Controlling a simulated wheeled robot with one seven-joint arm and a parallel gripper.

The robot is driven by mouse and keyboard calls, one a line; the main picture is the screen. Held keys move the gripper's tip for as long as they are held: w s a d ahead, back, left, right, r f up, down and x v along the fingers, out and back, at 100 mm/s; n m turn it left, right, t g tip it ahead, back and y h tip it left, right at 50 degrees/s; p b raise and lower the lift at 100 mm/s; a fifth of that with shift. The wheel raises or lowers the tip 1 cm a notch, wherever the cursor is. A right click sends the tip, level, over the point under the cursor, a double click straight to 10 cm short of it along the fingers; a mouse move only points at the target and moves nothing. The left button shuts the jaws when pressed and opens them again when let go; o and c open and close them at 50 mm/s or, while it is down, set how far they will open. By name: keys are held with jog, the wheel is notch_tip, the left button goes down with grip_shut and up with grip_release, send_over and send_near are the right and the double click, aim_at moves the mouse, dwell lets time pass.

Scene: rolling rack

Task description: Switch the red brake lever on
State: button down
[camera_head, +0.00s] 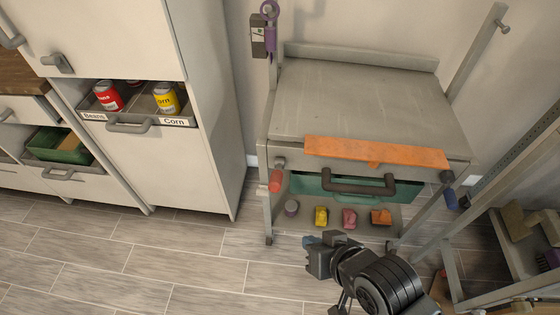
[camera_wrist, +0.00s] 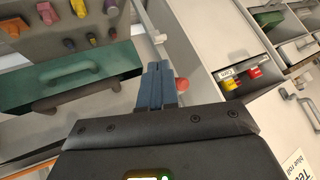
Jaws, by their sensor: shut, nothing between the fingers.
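The red brake lever (camera_head: 275,181) is a short red handle at the left front of the rolling rack, below its grey top. In the wrist view the red end of a lever (camera_wrist: 182,85) shows just right of my fingers, partly hidden by them. My gripper (camera_head: 308,242) is low in front of the rack, right of and below the red lever in the head view. Its blue fingers (camera_wrist: 157,78) are closed together and hold nothing. I cannot tell from these views whether the fingers touch the lever.
The rack (camera_head: 350,105) has an orange strip (camera_head: 375,152), a green drawer (camera_head: 318,187) with a dark handle, and several small coloured pieces below. A blue lever (camera_head: 450,197) is at the right. A white cabinet (camera_head: 170,165) stands left; floor between is clear.

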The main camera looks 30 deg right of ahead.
jog(key=w+d+r+m+g+p, duration=0.1)
jog(key=w+r+g+p, duration=0.2)
jog(key=w, duration=0.9)
jog(key=w+d+r+m+g, duration=0.1)
jog(key=w+d+r+g, duration=0.1)
jog(key=r, duration=0.4)
jog(key=w+d+r+m+g, duration=0.1)
jog(key=w+d+r+g, duration=0.1)
jog(key=w+r, duration=0.3)
jog(key=shift+r+p, duration=0.4)
jog(key=shift+r, duration=0.3)
jog(key=shift+d+h, duration=0.1)
jog(key=shift+h, duration=0.2)
send_over(278, 175)
jog(key=f, duration=1.2)
jog(key=shift+s+d+f, duration=0.1)
jog(key=shift+s+d, duration=0.2)
jog(key=shift+d, duration=0.1)
jog(key=shift+s+a+f, duration=0.1)
jog(key=shift+a+f, duration=0.2)
jog(key=shift+f, duration=0.35)
jog(key=shift+f, duration=0.1)
